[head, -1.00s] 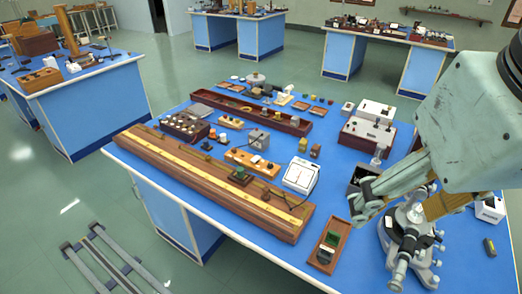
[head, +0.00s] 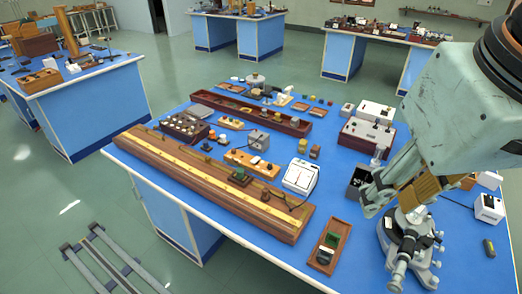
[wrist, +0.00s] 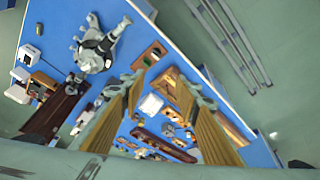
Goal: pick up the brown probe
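I cannot make out the brown probe for certain in either view; the small things on the blue bench are too small to tell apart. My gripper (head: 390,200) hangs over the right part of the bench, above and beside the grey-white spectrometer (head: 408,245). In the wrist view my gripper (wrist: 160,110) shows two fingers with yellow-brown inner faces, wide apart, with nothing held between them. The spectrometer also shows at upper left in the wrist view (wrist: 97,48). A thin dark lead with a slim end lies near the long brown wooden board (head: 215,185).
A white meter (head: 300,177), a wooden tray (head: 328,262) with small blocks and an open dark box (head: 352,192) stand near the gripper. A white box (head: 489,208) is at the right. A long reddish tray (head: 250,113) lies farther back.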

